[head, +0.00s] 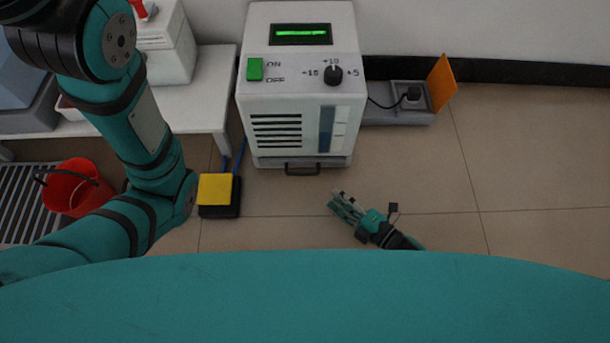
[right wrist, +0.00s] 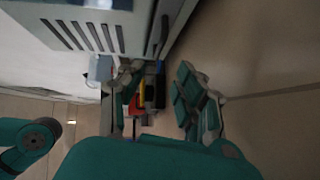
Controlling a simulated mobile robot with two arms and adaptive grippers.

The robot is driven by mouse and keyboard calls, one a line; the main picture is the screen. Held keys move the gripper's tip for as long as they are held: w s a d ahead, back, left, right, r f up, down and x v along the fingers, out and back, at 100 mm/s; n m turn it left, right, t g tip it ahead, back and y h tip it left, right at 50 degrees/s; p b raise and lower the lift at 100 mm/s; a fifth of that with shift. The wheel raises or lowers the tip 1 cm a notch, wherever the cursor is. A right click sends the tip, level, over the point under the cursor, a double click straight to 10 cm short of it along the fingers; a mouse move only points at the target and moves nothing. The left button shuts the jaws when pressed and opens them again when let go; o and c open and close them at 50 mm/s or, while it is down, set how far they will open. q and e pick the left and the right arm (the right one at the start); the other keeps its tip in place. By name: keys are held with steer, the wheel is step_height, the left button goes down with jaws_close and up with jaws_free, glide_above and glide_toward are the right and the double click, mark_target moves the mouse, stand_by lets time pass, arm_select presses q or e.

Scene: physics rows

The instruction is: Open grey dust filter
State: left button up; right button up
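The grey dust filter (head: 262,162) is a low drawer-like strip at the bottom front of the white machine (head: 255,105). Its dark handle (head: 302,169) sticks out at the middle of the front. In the right wrist view the handle (right wrist: 160,36) shows at the top, beside the vent slots. The filter looks shut. My right gripper (head: 340,201) is low over the floor, in front of the machine and a little right of the handle, apart from it. Its fingers (right wrist: 155,78) are spread, with nothing held between them. My left arm comes in from the left; its gripper is out of view.
A yellow-topped black pedal (head: 215,189) is on the floor left of the machine. A red bucket (head: 75,188) stands farther left. A grey floor box (head: 400,117) with a plug and raised orange flap (head: 441,83) is at right. Floor at right is clear.

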steer(key=b+x, duration=0.4)
steer(key=x, duration=0.6)
steer(key=shift+w+a+f+b, duration=0.15)
steer(key=shift+w+b, duration=0.05)
steer(key=shift+b, duration=0.1)
steer(key=shift+b+x, duration=0.3)
steer(key=shift+x, duration=0.5)
steer(key=shift+r, duration=0.25)
jaws_close()
